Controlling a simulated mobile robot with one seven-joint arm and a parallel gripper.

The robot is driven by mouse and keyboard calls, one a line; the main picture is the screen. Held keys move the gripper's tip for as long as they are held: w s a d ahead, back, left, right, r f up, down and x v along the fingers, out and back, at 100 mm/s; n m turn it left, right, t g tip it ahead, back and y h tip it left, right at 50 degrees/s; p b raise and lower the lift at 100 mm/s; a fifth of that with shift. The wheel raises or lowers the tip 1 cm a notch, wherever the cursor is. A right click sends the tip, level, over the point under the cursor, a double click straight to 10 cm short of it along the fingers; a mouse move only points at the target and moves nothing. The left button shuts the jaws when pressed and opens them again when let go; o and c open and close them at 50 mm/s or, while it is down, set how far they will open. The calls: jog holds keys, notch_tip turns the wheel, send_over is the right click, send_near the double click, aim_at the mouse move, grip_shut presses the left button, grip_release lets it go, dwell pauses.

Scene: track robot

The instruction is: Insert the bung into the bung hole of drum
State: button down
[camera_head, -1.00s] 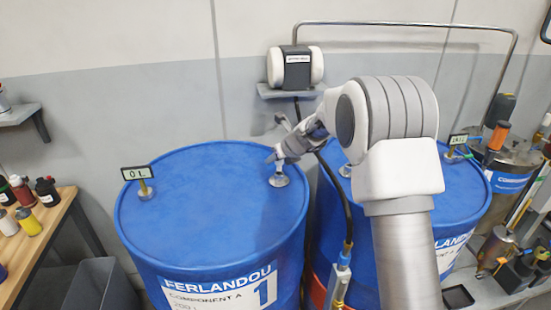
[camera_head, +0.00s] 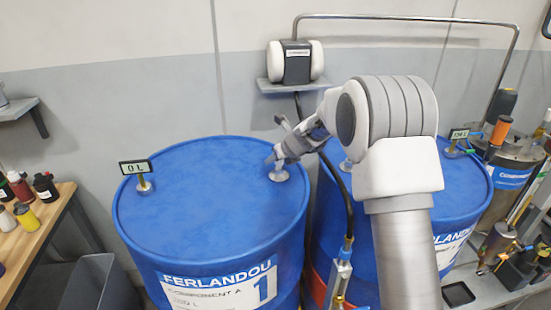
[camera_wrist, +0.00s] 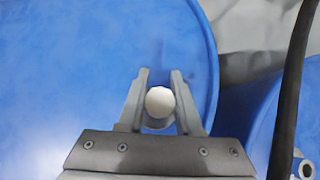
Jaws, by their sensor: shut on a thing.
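The blue drum (camera_head: 215,190), labelled "Ferlandou Component A 1", stands left of centre, its lid filling much of the wrist view (camera_wrist: 60,70). My gripper (camera_head: 277,158) reaches down from the right over the lid's right side. It is shut on the bung (camera_head: 279,177), whose pale, round knob (camera_wrist: 160,101) sits between the two fingers in the wrist view. The bung's wide base appears to be at the lid surface. The bung hole is hidden, so I cannot tell how deep the bung sits.
A "0 L" gauge (camera_head: 136,168) stands at the lid's left. A second blue drum (camera_head: 455,190) is close on the right, partly behind my arm. A black hose (camera_head: 343,200) runs between the drums. A wooden bench (camera_head: 50,225) with bottles is at left.

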jog(key=shift+f+b, duration=0.6)
jog(key=shift+f, duration=0.3)
jog(key=c, duration=0.5)
grip_release()
jog(key=shift+r, duration=0.1)
jog(key=p+v, duration=0.1)
jog(key=v, duration=1.6)
jog(key=shift+s+d+r, duration=0.1)
